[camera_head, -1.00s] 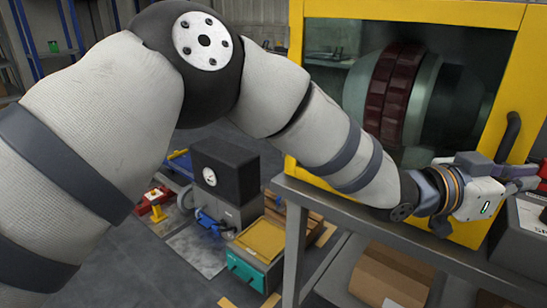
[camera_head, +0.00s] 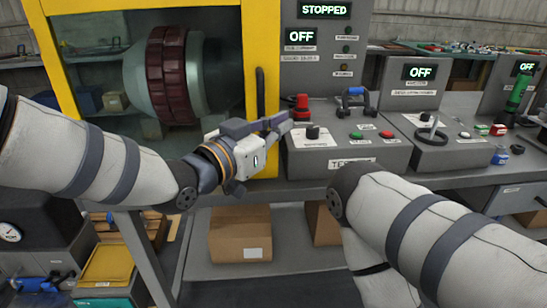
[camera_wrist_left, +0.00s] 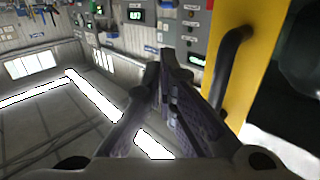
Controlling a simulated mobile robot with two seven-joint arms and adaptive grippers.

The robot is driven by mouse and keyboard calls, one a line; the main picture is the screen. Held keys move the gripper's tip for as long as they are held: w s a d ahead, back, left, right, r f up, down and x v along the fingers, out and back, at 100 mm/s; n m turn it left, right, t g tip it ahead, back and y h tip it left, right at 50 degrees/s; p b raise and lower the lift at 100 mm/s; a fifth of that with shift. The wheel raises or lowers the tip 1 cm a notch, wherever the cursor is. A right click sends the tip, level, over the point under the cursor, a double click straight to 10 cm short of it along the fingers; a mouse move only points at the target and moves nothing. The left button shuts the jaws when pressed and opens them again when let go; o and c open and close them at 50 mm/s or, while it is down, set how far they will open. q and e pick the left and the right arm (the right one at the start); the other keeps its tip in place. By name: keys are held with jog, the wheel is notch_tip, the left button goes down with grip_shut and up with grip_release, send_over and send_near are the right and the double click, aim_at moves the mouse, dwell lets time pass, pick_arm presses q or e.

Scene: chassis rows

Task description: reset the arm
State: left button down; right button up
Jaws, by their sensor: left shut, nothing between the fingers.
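My left arm comes in from the left in the head view. Its left gripper (camera_head: 284,121) is shut and empty. It is in front of the machine's yellow door frame (camera_head: 262,40), close to the dark door handle (camera_head: 260,92). In the left wrist view the two dark fingers (camera_wrist_left: 162,75) come together, with the handle (camera_wrist_left: 228,62) just to their right; I cannot tell whether they touch it. My right arm (camera_head: 430,235) reaches in from the right and bends downward at its joint. Its gripper is out of the picture.
A control box (camera_head: 345,155) with a red lever and knobs stands right of the left gripper, with more control panels (camera_head: 420,75) beyond. Cardboard boxes (camera_head: 240,232) sit on the shelf below the bench. A yellow tray (camera_head: 107,264) is at lower left.

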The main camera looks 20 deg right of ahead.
pick_arm(q)
jog(key=s+a+p, duration=0.1)
jog(key=s+a, duration=0.1)
jog(key=s, duration=0.7)
jog(key=s+a+f+n+g+y, duration=0.1)
jog(key=s+a+f+n+y, duration=0.2)
jog(key=a+f, duration=0.55)
jog(key=s+a+f+n+g+y, duration=0.1)
jog(key=s+a+f+n+y, duration=0.3)
jog(key=f, duration=0.7)
jog(key=s+a+f+n+g+y, duration=0.1)
jog(key=s+a+f+g+y, duration=0.15)
jog(key=a+f, duration=0.6)
jog(key=s+a+f+n+g+y, duration=0.1)
jog(key=s+a+f+g+y, duration=0.1)
jog(key=s+a, duration=0.4)
jog(key=s+a+f+n+g+y, duration=0.2)
jog(key=s+a+f, duration=0.2)
jog(key=s, duration=0.7)
jog(key=s+a+f+n+g+y, duration=0.1)
jog(key=s+a+f+g+y, duration=0.1)
jog(key=s+a, duration=0.7)
jog(key=shift+f+n+g, duration=0.3)
jog(key=shift+f+g, duration=0.05)
jog(key=shift+f, duration=0.5)
pick_arm(e)
jog(key=shift+w+d+r+t, duration=0.15)
jog(key=shift+w+r+t, duration=0.25)
jog(key=shift+w+r, duration=0.7)
